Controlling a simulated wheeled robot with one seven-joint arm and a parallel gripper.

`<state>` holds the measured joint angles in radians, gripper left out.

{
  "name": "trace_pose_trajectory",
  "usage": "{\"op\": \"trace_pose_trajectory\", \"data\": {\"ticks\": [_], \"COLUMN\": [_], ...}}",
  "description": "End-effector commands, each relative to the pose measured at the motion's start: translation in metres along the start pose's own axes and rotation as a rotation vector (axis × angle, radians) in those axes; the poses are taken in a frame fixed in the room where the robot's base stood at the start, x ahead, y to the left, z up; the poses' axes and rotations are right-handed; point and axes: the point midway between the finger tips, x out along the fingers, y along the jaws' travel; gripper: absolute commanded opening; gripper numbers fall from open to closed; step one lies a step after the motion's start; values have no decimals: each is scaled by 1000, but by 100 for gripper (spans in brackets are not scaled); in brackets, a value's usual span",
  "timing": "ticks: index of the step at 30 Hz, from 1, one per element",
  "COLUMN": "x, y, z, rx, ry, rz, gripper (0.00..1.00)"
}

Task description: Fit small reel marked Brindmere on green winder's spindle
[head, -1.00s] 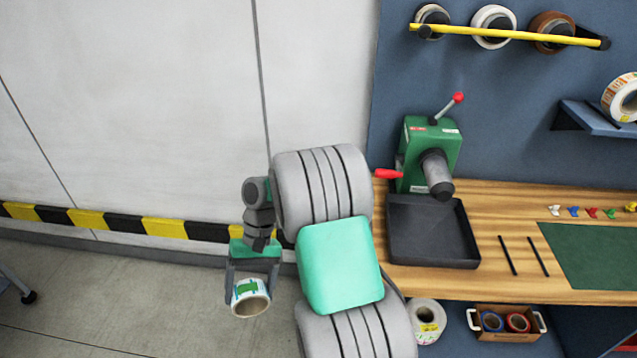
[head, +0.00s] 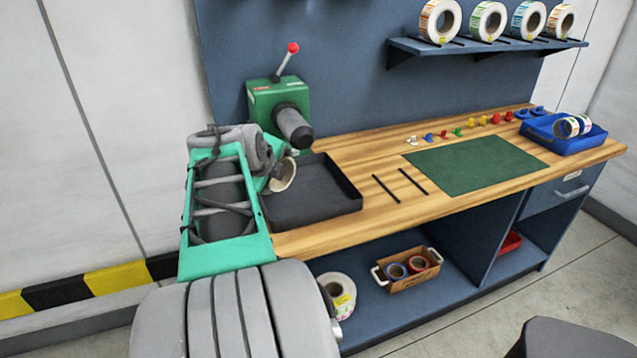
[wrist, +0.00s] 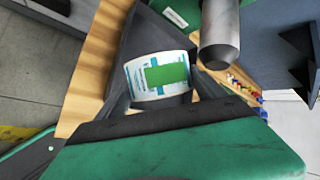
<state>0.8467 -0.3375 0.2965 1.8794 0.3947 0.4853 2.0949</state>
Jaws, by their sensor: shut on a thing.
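The green winder (head: 265,102) stands at the back left of the bench. Its dark grey spindle (head: 293,125) points forward and is bare. In the wrist view the spindle (wrist: 219,38) hangs just right of the held reel. My gripper (wrist: 165,88) is shut on a small white reel (wrist: 140,82) with a green patch and blue print. No name can be read on it. In the head view the reel (head: 287,176) shows partly behind my arm, below and left of the spindle's end, apart from it. My gripper is mostly hidden there.
A black tray (head: 345,205) lies below the winder. A red-knobbed lever (head: 287,62) rises from the winder's top. Two black rods (head: 386,188) and a green mat (head: 475,165) lie to the right. Several larger reels stand on the wall shelf (head: 480,50).

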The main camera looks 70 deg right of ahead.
Motion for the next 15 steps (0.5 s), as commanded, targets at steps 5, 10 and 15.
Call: {"op": "trace_pose_trajectory", "data": {"ticks": [5,10,15], "x": [-8,-21,-21], "y": [-41,-60,-65], "z": [-59,-86,-83], "rx": [207,284,286], "ry": [249,353,361], "rz": [-144,-198,-201], "gripper": [38,38,38]}}
